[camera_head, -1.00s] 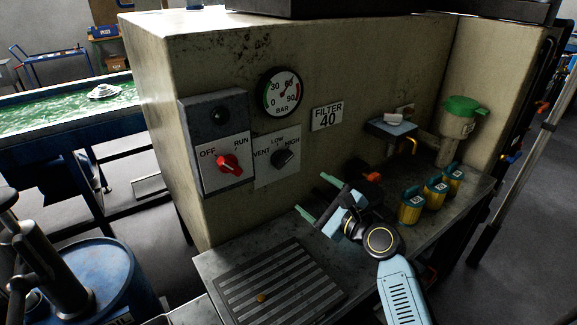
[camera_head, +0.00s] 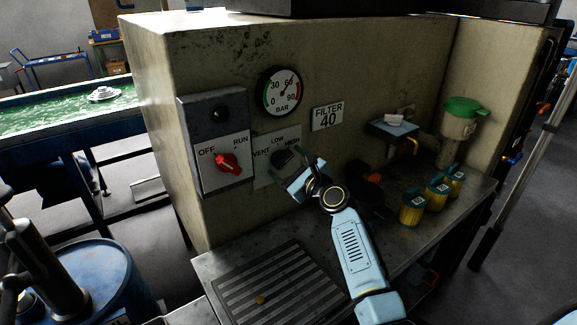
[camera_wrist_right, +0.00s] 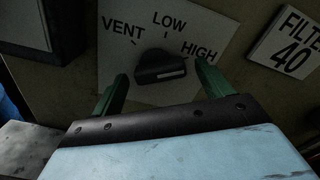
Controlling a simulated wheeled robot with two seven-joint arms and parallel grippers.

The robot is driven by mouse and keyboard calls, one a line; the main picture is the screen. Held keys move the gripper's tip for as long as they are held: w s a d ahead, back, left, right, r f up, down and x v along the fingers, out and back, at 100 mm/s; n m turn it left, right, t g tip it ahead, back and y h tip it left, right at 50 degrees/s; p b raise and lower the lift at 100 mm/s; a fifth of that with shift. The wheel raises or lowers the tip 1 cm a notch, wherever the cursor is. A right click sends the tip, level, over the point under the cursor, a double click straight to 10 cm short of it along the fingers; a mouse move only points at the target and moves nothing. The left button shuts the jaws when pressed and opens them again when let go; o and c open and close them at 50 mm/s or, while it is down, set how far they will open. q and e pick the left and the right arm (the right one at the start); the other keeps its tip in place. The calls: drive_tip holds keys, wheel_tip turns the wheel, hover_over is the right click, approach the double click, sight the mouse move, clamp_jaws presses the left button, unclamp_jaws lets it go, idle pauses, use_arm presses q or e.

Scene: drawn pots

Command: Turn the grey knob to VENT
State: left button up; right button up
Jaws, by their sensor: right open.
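The grey knob (camera_head: 283,157) sits on a white plate marked VENT, LOW and HIGH on the front of the machine. In the right wrist view the knob (camera_wrist_right: 158,68) lies crosswise, with its white mark at the right end, on the HIGH side. My right gripper (camera_head: 292,165) is open in front of the plate. In the right wrist view its green fingers (camera_wrist_right: 161,73) appear on either side of the knob, with a gap on each side. I cannot tell how deep they reach. My left gripper is not in view.
A red OFF/RUN switch (camera_head: 228,162) is left of the plate. A pressure gauge (camera_head: 283,91) and a FILTER 40 sign (camera_head: 327,116) are above and right. Yellow-green canisters (camera_head: 412,207) stand on the right of the ledge. A slotted tray (camera_head: 278,290) lies below.

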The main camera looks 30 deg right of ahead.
drive_tip(key=shift+w, duration=0.1)
drive_tip(key=shift+c, duration=0.5)
drive_tip(key=c, duration=0.9)
